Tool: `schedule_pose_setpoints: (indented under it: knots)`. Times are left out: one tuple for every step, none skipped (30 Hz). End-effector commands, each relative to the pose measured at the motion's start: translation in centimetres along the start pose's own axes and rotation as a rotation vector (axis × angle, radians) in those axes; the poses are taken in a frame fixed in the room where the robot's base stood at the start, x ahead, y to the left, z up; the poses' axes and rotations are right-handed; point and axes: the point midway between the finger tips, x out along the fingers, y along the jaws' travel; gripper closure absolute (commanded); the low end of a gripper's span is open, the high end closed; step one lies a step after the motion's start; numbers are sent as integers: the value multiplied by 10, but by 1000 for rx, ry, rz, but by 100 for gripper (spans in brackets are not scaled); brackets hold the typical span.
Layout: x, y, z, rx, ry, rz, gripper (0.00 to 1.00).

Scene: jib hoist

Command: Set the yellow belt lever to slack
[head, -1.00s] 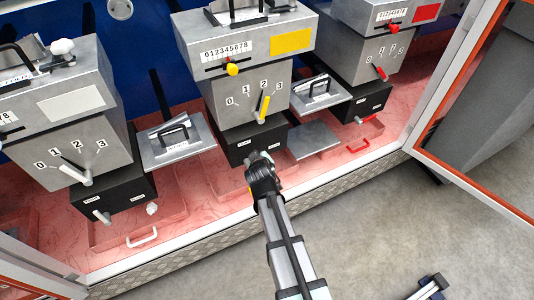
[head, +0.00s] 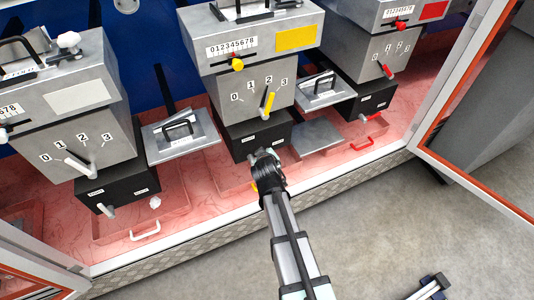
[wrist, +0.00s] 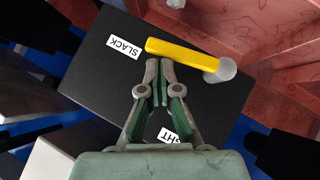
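The yellow belt lever (wrist: 185,52) shows in the wrist view on the black box (wrist: 95,75). Its grey pivot (wrist: 222,70) is on the right, and its yellow end points toward the SLACK label (wrist: 124,45). The other label (wrist: 172,135), ending in "HT", is partly hidden by a finger. My gripper (wrist: 160,64) has its fingers close together, with nothing visible between them. The tips are right beside the lever near its free end; I cannot tell if they touch. In the head view, my gripper (head: 264,154) is in front of the black box (head: 245,137) and hides the lever.
Above the box is the grey housing with the yellow dial lever (head: 270,102) and yellow slider knob (head: 237,64). Similar white-marked (head: 85,140) and red-marked (head: 375,55) machines stand left and right.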

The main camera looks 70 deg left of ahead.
Motion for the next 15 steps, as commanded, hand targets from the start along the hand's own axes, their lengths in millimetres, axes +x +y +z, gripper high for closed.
schedule_pose_setpoints:
  knots:
    - [0, 2, 2, -1, -8, 1, 100]
    - [-1, 3, 1, -1, -8, 1, 100]
    - [-3, 5, -1, 0, -8, 2, 100]
    - [-5, 6, -3, 1, -7, 2, 100]
    - [-8, 8, -5, 1, -7, 3, 100]
    - [-12, 12, -8, 2, -6, 4, 100]
    - [-15, 14, -11, 3, -5, 5, 100]
    - [-18, 17, -14, 4, -5, 6, 100]
    - [-23, 22, -19, 6, -5, 7, 100]
    - [-27, 25, -22, 7, -5, 8, 100]
    - [-32, 28, -25, 7, -6, 9, 100]
    - [-41, 28, -20, 7, -6, 9, 100]
    - [-48, 29, -19, 6, -5, 9, 100]
    - [-55, 30, -19, 6, -4, 9, 100]
    - [-63, 32, -19, 7, -4, 9, 100]
